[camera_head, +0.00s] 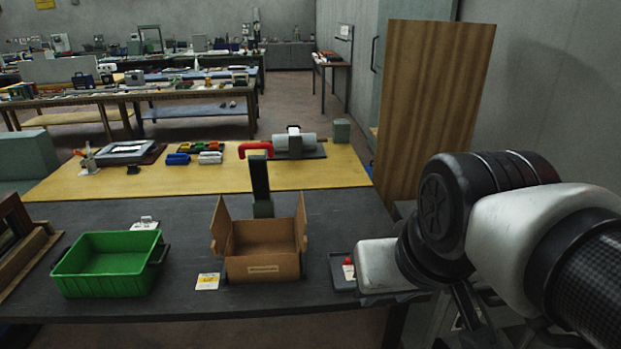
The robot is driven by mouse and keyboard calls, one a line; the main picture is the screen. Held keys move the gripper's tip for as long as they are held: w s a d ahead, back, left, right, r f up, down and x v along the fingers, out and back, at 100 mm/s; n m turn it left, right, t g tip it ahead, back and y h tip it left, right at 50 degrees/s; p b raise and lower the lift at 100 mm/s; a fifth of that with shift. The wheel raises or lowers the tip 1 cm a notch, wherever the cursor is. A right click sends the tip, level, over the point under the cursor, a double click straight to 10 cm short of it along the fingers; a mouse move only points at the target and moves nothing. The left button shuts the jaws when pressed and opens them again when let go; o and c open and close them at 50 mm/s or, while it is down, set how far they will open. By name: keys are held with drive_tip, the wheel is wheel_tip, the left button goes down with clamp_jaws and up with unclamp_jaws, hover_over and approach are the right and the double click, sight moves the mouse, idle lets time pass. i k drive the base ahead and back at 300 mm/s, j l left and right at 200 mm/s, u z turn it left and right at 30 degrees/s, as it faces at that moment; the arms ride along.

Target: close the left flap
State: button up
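An open cardboard box (262,267) stands near the front edge of the dark table, with a small label on its front face. Its left flap (220,226) stands up and leans slightly outward to the left. Its right flap (300,222) also stands up. The inside of the box looks empty from here. My arm is at the right of the picture, to the right of the box and apart from it. My gripper's fingertips cannot be made out; the arm's end lies low at the right, partly hidden by its own links.
A green bin (108,265) stands left of the box, with a yellow-and-white card (207,281) between them. A dark post (260,185) rises right behind the box. A grey device with a red button (347,268) lies to its right. A wooden panel (432,110) stands at the back right.

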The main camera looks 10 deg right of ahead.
sight(220, 226)
drive_tip(key=i+l, duration=0.75)
drive_tip(key=k+j, duration=0.1)
drive_tip(key=k, duration=0.2)
drive_tip(key=j+z, duration=0.5)
drive_tip(key=j, duration=0.25)
drive_tip(key=i+l, duration=0.25)
drive_tip(key=l, duration=0.15)
drive_tip(key=i+l, duration=0.3)
drive_tip(key=l+z, duration=0.05)
drive_tip(key=l, duration=0.1)
